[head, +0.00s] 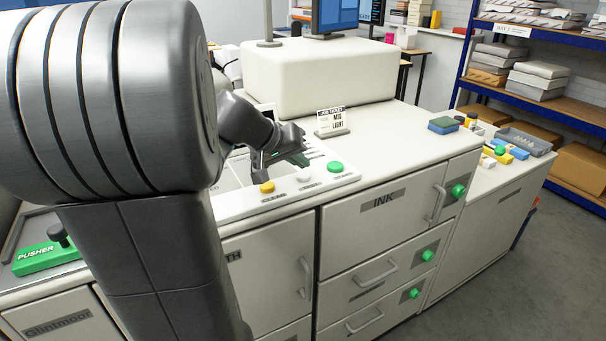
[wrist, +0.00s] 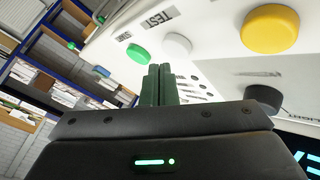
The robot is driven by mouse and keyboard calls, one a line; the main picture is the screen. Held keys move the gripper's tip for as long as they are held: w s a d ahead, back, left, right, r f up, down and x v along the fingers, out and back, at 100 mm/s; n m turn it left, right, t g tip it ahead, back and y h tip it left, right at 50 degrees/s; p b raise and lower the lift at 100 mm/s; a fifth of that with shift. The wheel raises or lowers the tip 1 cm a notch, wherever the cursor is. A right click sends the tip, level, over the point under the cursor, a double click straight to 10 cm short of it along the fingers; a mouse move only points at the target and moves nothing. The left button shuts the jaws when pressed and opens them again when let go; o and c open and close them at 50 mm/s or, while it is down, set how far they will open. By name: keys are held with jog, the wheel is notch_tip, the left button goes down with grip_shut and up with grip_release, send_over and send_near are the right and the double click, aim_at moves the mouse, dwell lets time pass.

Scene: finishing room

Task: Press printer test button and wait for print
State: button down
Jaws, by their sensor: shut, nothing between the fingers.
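The printer's control panel (head: 240,200) has a row of yellow, white and green buttons along its front edge. The white button (head: 305,175) has the TEST label beside it in the wrist view (wrist: 177,45). The green button (head: 335,167) is to its right and the yellow button (head: 267,187) to its left. My gripper (head: 298,158) is above the panel, just behind the white button in the head view. Its fingers (wrist: 156,72) are together and empty. In the wrist view their tips appear just below the white button; contact is not visible.
A JOB TICKET card (head: 331,121) stands behind the green button. The INK cabinet (head: 385,205) is below the counter, with handles and green knobs. A blue block (head: 443,125) and a grey tray (head: 525,140) lie to the right. Blue shelving (head: 590,120) stands beyond open floor.

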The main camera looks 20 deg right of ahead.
aim_at(299, 176)
jog(key=shift+f, duration=0.1)
jog(key=shift+f+b, duration=0.3)
jog(key=shift+b, duration=0.35)
jog(key=shift+f+b, duration=0.35)
jog(key=shift+b, duration=0.1)
dwell(0.4)
jog(key=shift+r, duration=0.1)
jog(key=shift+r+p, duration=0.4)
jog(key=shift+r, duration=0.3)
jog(key=shift+r, duration=0.1)
jog(key=shift+r+p, duration=1.6)
jog(key=shift+r, duration=0.8)
